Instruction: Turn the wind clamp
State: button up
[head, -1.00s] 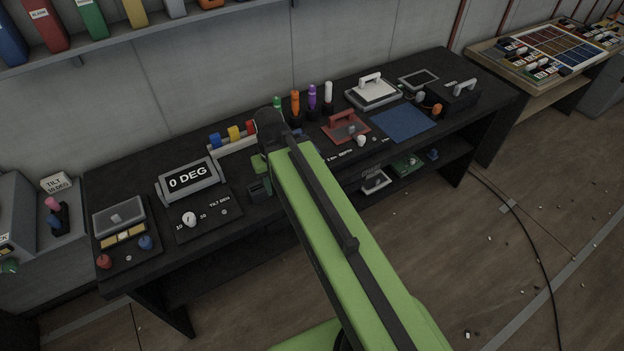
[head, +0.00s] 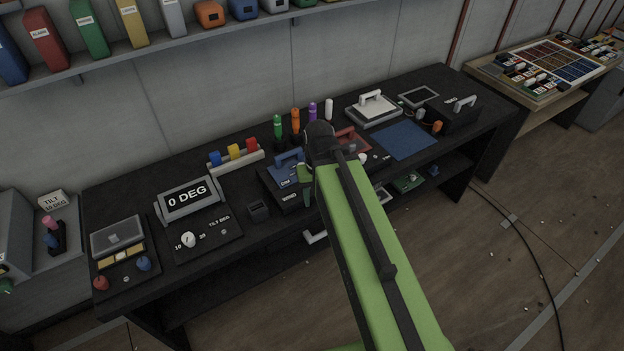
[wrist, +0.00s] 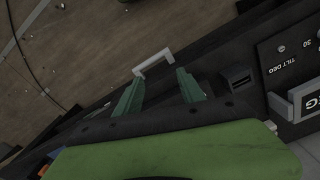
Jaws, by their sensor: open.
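No part is readably labelled as the wind clamp, so I cannot tell which one it is. A white knob (head: 363,158) beside the red plate with a handle (head: 352,138) shows just right of my arm, partly hidden. Another white knob (head: 188,240) sits on the tilt panel (head: 207,250) at left, marked 10 and 30. My gripper (wrist: 160,92) is open and empty in the wrist view, its two green fingers apart, pointing toward a pale bar handle (wrist: 153,62) at the bench front. In the head view my arm hides most of the gripper.
A "0 DEG" display (head: 190,200) and a small dark box (head: 258,208) stand left of my arm. A blue block with a handle (head: 288,170) is close beside it. Coloured upright cylinders (head: 295,120) stand behind. A blue mat (head: 403,140) lies to the right.

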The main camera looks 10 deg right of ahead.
jog(key=w+r+m+p, duration=0.6)
jog(key=w+r+p, duration=0.35)
jog(key=w, duration=0.55)
jog(key=shift+m, duration=0.3)
jog(key=f+b, duration=0.5)
jog(key=b, duration=0.1)
jog(key=f+b, duration=1.2)
jog(key=shift+s+f, duration=0.25)
jog(key=shift+s, duration=0.05)
jog(key=shift+r, duration=0.1)
grip_shut()
jog(key=shift+d, duration=0.1)
